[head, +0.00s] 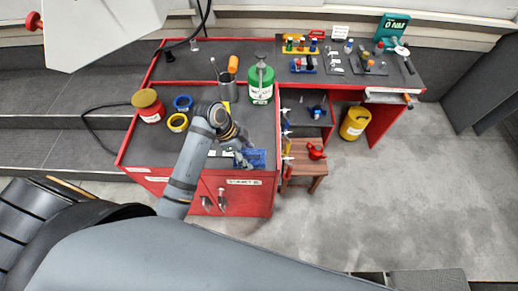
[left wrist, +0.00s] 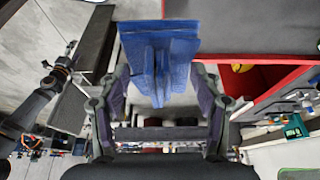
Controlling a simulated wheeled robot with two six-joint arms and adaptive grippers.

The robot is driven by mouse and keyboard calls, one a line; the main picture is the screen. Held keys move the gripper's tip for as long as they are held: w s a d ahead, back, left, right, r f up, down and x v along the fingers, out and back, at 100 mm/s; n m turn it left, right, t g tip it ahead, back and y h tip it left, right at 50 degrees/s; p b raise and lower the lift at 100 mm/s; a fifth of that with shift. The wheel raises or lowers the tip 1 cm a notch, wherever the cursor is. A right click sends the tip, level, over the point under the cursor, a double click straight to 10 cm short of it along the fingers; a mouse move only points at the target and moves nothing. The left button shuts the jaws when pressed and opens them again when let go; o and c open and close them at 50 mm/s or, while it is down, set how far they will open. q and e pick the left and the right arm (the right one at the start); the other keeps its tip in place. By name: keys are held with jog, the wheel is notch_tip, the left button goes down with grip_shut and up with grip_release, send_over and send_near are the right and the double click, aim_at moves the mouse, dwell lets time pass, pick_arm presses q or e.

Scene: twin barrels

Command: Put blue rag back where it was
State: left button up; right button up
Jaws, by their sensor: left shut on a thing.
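The blue rag (head: 257,158) shows in the head view at the front right of the left workbench's dark top. My left gripper (head: 240,153) is beside it, shut on it. In the left wrist view the rag (left wrist: 158,55) is folded and pinched between the two fingers of my left gripper (left wrist: 160,80), its upper part spreading beyond the fingertips. I cannot tell whether the rag touches the bench top.
The red workbench (head: 125,152) holds a red can with a yellow lid (head: 148,105), blue tape (head: 182,103), yellow tape (head: 177,122) and a green-white bottle (head: 261,85). A wooden stool (head: 303,175) with a red item stands to the right, and a yellow barrel (head: 355,123) beyond it.

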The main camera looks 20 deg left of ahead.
pick_arm(q)
jog(key=w+f, duration=0.5)
jog(key=w+f+p, duration=0.1)
jog(key=w+f, duration=0.1)
jog(key=w, duration=0.1)
jog(key=shift+w+d+f, duration=0.15)
jog(key=shift+d+f, duration=0.05)
jog(key=shift+d, duration=0.1)
notch_tip(320, 180, down, 3)
jog(key=shift+f, duration=0.1)
jog(key=shift+w, duration=0.1)
pick_arm(e)
jog(key=shift+s+d+r, duration=0.1)
jog(key=shift+s+r, duration=0.05)
jog(key=shift+r, duration=0.3)
jog(key=shift+s+d+r, duration=0.1)
jog(key=shift+r, duration=0.3)
pick_arm(q)
jog(key=shift+f, duration=0.2)
jog(key=o, duration=1.1)
pick_arm(e)
jog(key=shift+f, duration=0.1)
jog(key=shift+d, duration=0.1)
pick_arm(q)
jog(key=shift+r, duration=0.1)
